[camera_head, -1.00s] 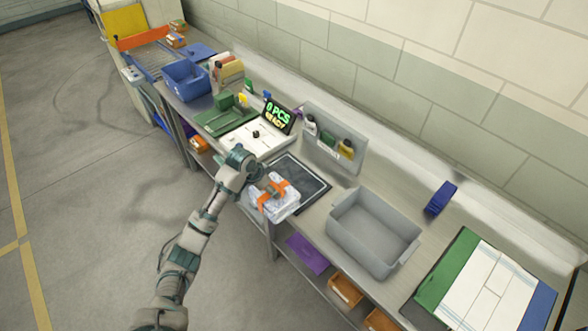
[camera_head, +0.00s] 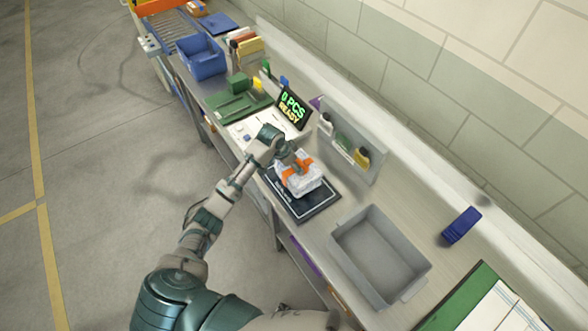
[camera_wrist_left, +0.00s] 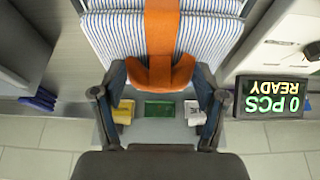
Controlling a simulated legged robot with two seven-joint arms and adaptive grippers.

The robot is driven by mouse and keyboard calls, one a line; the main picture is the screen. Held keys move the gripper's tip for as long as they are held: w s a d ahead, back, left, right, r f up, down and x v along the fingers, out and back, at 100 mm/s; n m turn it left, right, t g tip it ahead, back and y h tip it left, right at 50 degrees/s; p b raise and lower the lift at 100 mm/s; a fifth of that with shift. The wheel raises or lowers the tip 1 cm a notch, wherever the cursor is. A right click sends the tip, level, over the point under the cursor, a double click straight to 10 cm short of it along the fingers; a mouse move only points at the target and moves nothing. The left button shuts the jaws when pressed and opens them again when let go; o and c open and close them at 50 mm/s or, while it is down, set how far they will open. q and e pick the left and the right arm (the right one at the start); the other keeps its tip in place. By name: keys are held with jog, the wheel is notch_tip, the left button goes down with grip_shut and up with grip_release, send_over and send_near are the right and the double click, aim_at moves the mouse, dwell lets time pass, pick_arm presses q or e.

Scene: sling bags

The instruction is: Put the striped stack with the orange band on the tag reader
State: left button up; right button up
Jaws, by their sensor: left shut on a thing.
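The blue-and-white striped stack with the orange band (camera_head: 301,184) is over the black tag reader pad (camera_head: 313,211) in the head view. I cannot tell whether it touches the pad. My left gripper (camera_head: 293,160) is shut on the band at the top of the stack. In the left wrist view, the fingers (camera_wrist_left: 160,78) close around the orange band, and the striped cloth (camera_wrist_left: 108,32) fills the upper middle. The stack hides part of the pad. My right gripper is not in view.
The display (camera_head: 292,108) reads "0 PCS READY". A grey bin (camera_head: 345,249) stands right of the pad. A blue bin (camera_head: 203,58) and green tray (camera_head: 236,105) are farther left. A dark blue object (camera_head: 461,225) lies near the wall.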

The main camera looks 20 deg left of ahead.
pick_arm(q)
jog(key=shift+x, duration=1.15)
notch_tip(320, 180, down, 2)
jog(key=shift+w+f, duration=0.1)
jog(key=shift+w, duration=0.05)
jog(key=shift+a, duration=0.3)
jog(key=o, duration=1.7)
jog(key=shift+a, duration=0.1)
jog(key=shift+c, duration=0.2)
jog(key=shift+o, duration=0.7)
jog(key=shift+s+a, duration=0.1)
jog(key=shift+s, duration=0.15)
jog(key=shift+f, duration=0.1)
jog(key=shift+w, duration=0.1)
jog(key=shift+d+r, duration=0.2)
jog(key=shift+r, duration=0.35)
jog(key=v, duration=1.1)
jog(key=shift+b, duration=0.35)
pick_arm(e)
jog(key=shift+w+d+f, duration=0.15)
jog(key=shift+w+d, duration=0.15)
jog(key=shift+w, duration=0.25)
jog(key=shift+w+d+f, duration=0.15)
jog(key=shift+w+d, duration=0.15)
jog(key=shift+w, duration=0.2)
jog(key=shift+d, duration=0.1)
